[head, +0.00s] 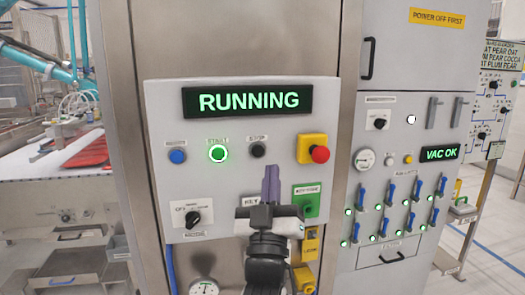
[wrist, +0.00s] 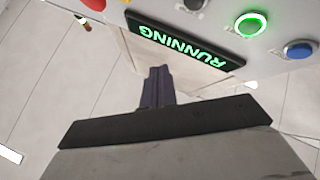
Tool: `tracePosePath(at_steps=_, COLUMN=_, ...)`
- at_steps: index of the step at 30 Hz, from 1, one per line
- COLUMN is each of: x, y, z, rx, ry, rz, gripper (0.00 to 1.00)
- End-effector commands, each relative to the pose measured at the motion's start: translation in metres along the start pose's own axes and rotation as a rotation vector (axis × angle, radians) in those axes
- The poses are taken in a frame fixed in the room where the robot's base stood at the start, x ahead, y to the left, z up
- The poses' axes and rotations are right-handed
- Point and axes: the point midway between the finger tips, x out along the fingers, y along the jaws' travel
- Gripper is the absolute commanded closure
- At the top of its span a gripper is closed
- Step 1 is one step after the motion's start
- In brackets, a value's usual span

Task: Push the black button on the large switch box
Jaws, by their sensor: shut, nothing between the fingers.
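The large switch box (head: 160,115) is a pale grey panel with a lit green RUNNING display (head: 248,101). The black button (head: 258,150) sits below the display, right of the glowing green START button (head: 218,153). In the wrist view the box is upside down, with the black button (wrist: 194,4) at the top edge, partly cut off. My gripper (head: 271,170) is shut and empty, with its fingers pointing up. In the head view its tips are just below and slightly right of the black button. In the wrist view the gripper (wrist: 157,70) appears apart from the button.
A blue button (head: 177,156) is at the left of the row, and a red emergency button (head: 319,154) on a yellow base at the right. A black rotary switch (head: 193,217) is lower left. A cabinet (head: 408,80) with several blue-handled valves stands to the right.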

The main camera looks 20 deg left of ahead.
Motion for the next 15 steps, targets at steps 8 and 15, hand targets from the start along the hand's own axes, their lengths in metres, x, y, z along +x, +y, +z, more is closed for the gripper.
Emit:
tracePosePath(at_steps=8, x=0.002, y=-0.002, z=0.001, rx=0.001, ry=0.001, rz=0.0, gripper=1.0)
tracePosePath(at_steps=15, x=0.02, y=-0.016, z=0.015, rx=0.001, ry=0.001, rz=-0.001, gripper=1.0)
